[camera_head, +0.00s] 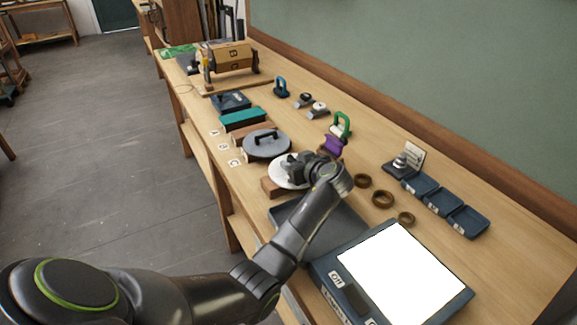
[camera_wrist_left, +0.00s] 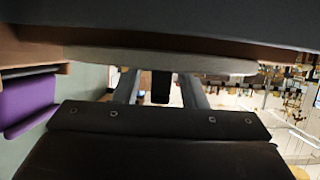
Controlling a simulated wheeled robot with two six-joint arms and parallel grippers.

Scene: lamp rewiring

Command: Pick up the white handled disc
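The white handled disc (camera_head: 283,178) lies on a wooden block (camera_head: 272,188) near the bench's front edge, partly hidden by my left gripper (camera_head: 303,166). In the left wrist view the pale disc (camera_wrist_left: 235,65) shows edge-on, with its dark handle (camera_wrist_left: 161,90) standing between the fingers of my left gripper (camera_wrist_left: 160,82). A gap shows on each side of the handle, so the fingers are open around it and not closed on it. My right gripper is not in view.
A grey handled disc (camera_head: 266,146) lies just beyond the white one. A purple piece (camera_head: 333,146) and a green-handled tool (camera_head: 342,124) stand behind. Brown rings (camera_head: 382,199), blue trays (camera_head: 443,203) and a bright light panel (camera_head: 403,275) are to the right.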

